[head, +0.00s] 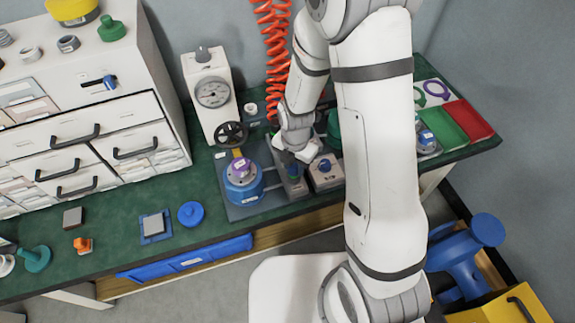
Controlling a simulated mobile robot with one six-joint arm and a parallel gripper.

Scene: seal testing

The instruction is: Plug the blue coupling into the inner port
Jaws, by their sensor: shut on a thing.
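My gripper (297,157) is at the workbench, right of the blue flanged fitting, with its jaws pointing down. It is shut on a small dark blue-green piece (293,173), which I take to be the blue coupling. The jaws hide much of it. It is just above or at the grey fixture plate (240,212); I cannot tell whether it touches. A grey block (326,177) with a blue round top stands close to the right. I cannot make out the inner port.
A blue flanged fitting (243,185) stands left of the gripper, with a black handwheel (231,134) and a gauge unit (211,93) behind. A red coiled hose (275,55) hangs behind my arm. Green and red trays (468,120) lie right. The front-left bench holds several small parts.

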